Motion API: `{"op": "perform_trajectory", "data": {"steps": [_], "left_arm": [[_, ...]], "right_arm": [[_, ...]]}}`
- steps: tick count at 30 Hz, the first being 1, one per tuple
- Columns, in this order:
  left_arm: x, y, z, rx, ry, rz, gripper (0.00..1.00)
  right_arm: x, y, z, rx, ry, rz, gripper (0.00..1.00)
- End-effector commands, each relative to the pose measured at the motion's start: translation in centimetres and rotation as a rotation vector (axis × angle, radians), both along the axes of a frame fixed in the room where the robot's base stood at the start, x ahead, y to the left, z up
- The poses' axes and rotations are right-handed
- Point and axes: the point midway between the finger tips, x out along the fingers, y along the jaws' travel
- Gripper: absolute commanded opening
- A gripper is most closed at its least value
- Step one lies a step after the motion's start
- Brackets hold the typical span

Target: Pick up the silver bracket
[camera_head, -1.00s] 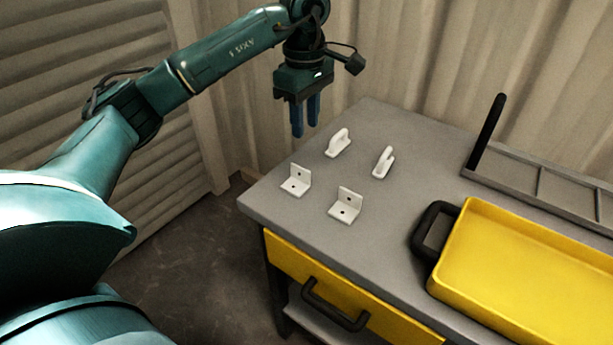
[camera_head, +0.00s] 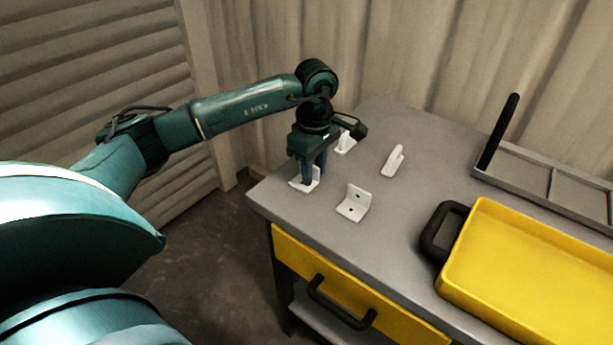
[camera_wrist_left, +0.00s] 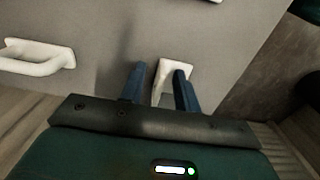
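Two pale, whitish L-shaped brackets with holes stand on the grey bench, and I cannot tell by colour which is called silver. The left bracket (camera_head: 296,186) is partly hidden behind my left gripper (camera_head: 314,175). The other bracket (camera_head: 353,204) stands free to its right. In the left wrist view the left gripper's blue fingers (camera_wrist_left: 159,72) are apart, with a pale bracket (camera_wrist_left: 176,68) showing between and beyond their tips. The gripper is open; whether a finger touches the bracket cannot be told. My right gripper is not in view.
Two white handle-shaped pieces stand behind: one (camera_head: 346,144) beside the gripper, one (camera_head: 393,160) farther right. A yellow tray (camera_head: 520,232) with a black handle and a grey rack (camera_head: 520,186) occupy the bench's right side. The bench's near-left edge is close to the gripper.

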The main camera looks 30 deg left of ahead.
Motion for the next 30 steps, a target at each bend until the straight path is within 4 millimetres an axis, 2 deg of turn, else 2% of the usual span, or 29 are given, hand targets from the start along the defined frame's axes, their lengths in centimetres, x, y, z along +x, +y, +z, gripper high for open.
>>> {"op": "perform_trajectory", "data": {"steps": [6, 18, 30], "left_arm": [[0.0, -0.01, -0.08, 0.0, 0.0, 0.0, 0.32], [0.0, -0.02, -0.05, 0.0, 0.001, 0.0, 0.0], [0.01, -0.01, 0.03, 0.0, 0.0, 0.0, 0.0]], "right_arm": [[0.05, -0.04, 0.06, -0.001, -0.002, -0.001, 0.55], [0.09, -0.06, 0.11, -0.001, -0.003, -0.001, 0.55], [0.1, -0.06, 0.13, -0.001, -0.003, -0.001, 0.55]]}}
